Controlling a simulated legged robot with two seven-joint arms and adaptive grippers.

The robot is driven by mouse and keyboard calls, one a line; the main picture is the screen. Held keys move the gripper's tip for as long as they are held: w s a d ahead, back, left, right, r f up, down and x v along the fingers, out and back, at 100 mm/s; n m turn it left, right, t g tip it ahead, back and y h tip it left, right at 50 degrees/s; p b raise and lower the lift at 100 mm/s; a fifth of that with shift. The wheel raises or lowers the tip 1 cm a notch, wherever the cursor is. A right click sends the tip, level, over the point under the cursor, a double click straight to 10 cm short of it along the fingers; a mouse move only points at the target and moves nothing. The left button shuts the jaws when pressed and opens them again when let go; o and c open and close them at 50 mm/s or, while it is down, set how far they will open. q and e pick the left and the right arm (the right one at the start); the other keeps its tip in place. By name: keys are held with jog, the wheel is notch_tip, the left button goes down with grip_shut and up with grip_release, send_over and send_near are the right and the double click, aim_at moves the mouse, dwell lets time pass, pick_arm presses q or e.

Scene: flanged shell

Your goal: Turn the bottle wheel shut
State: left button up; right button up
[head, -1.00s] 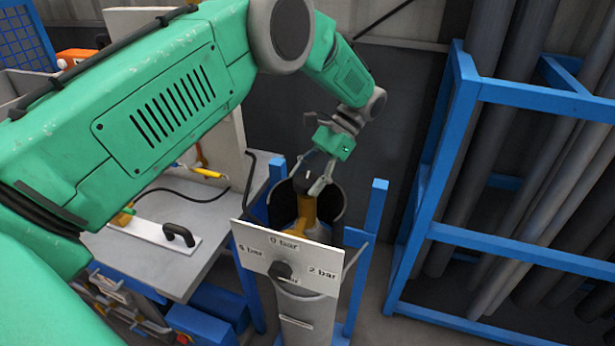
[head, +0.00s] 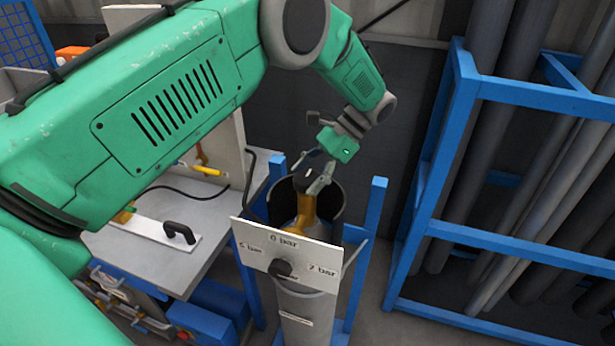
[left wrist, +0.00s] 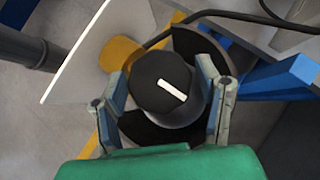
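The bottle wheel (left wrist: 160,82) is a round black knob with a white bar across its top. It sits above the yellow-brown bottle neck (head: 306,214), which stands inside a dark open cylinder. In the left wrist view my left gripper (left wrist: 163,72) has one finger on each side of the wheel, very close to its rim. I cannot tell whether the fingers press on it. In the head view the left gripper (head: 318,180) reaches down over the wheel and hides part of it. My right gripper is not in view.
A white panel (head: 287,253) with bar markings and a black knob (head: 280,268) stands in front of the cylinder. Blue posts (head: 372,220) flank it. A blue rack (head: 520,247) of grey pipes is at right, a grey workbench (head: 190,262) at left.

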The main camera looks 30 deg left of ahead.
pick_arm(q)
jog(key=shift+w+f, duration=0.1)
jog(key=shift+v, duration=3.8)
jog(key=shift+w, duration=0.1)
jog(key=shift+a+f, duration=0.1)
